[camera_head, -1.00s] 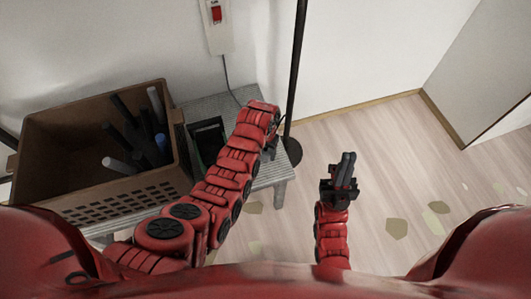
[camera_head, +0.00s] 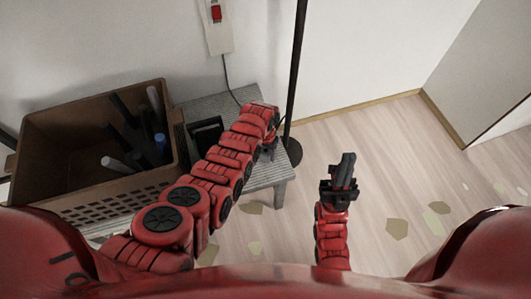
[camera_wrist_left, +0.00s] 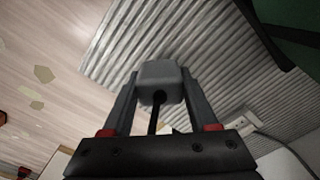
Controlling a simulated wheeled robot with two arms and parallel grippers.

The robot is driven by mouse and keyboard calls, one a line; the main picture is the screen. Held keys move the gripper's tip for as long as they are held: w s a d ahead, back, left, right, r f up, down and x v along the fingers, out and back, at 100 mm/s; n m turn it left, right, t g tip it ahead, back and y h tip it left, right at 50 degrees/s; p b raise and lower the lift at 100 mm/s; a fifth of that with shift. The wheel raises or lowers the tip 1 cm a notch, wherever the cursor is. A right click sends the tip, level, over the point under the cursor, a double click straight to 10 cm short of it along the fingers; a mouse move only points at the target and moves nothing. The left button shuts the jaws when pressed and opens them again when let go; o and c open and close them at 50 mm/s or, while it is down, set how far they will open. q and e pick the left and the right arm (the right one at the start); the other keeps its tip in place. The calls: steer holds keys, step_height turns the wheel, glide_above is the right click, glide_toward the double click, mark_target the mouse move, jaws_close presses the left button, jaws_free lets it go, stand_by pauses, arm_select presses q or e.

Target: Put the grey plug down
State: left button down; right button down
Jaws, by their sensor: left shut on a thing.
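The grey plug (camera_wrist_left: 160,80) sits between the two fingers of my left gripper (camera_wrist_left: 160,88) in the left wrist view, with its dark cord running back toward the gripper body. My left gripper is shut on it. Behind it is the ridged grey table top (camera_wrist_left: 210,50); I cannot tell whether the plug touches it. In the head view my left wrist is at the right end of the table (camera_head: 262,172), and the plug is not clearly visible there. My right gripper (camera_head: 347,160) is over the floor, its fingers together and empty.
A brown crate (camera_head: 100,190) with tools stands on the left of the table. A black container (camera_head: 205,133) is beside it. A black pole (camera_head: 295,80) rises behind the table end. A socket with a red switch (camera_head: 215,13) is on the wall. The floor at right is open.

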mark_target(266, 151)
arm_select(q)
steer(key=shift+f, duration=0.1)
steer(key=shift+c, duration=0.9)
jaws_free()
steer(key=shift+r, duration=0.2)
steer(key=shift+w+r, duration=0.1)
steer(key=shift+r, duration=0.4)
step_height(266, 151, up, 11)
steer(key=shift+p, duration=0.35)
steer(key=shift+f, duration=0.1)
